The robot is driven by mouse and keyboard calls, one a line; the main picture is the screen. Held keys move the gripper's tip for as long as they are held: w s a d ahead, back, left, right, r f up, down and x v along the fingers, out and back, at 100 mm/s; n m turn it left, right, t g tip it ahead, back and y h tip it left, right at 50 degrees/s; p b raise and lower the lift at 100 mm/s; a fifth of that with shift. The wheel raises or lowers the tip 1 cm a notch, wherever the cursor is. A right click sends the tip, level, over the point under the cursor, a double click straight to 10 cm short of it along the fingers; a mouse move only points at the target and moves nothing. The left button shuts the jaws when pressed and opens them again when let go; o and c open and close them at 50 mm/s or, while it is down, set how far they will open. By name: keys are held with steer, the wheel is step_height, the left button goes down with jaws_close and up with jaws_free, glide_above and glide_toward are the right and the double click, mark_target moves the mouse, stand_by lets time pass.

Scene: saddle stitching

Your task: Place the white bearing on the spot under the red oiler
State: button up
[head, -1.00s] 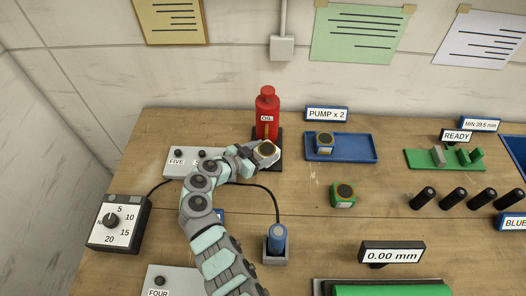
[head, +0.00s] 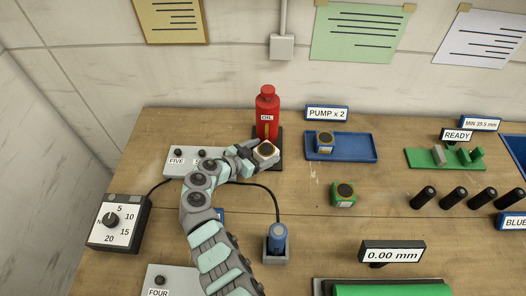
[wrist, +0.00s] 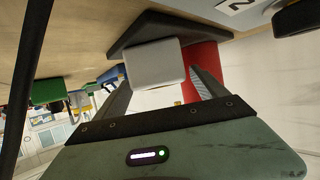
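The white bearing (head: 265,151) is a small block with a dark round top ringed in gold. It sits at the dark stand below the red oiler (head: 267,108), which is labelled OIL. In the wrist view the bearing (wrist: 155,65) is a pale block at the dark base plate (wrist: 125,43), with the red oiler (wrist: 204,62) behind it. My gripper (head: 253,156) is at the bearing's left side. In the wrist view its two fingers (wrist: 160,78) reach to either side of the bearing. Whether they touch it cannot be made out.
A blue tray (head: 362,149) with a blue bearing (head: 325,142) stands right of the oiler, and a green bearing (head: 344,194) in front of it. A blue-topped tool in a holder (head: 277,242), a dial box (head: 118,222) and a switch box (head: 180,160) surround my arm.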

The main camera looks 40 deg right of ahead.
steer(key=shift+r, duration=0.2)
steer(key=v, duration=1.2)
steer(key=shift+b, duration=0.4)
steer(key=shift+f, duration=0.1)
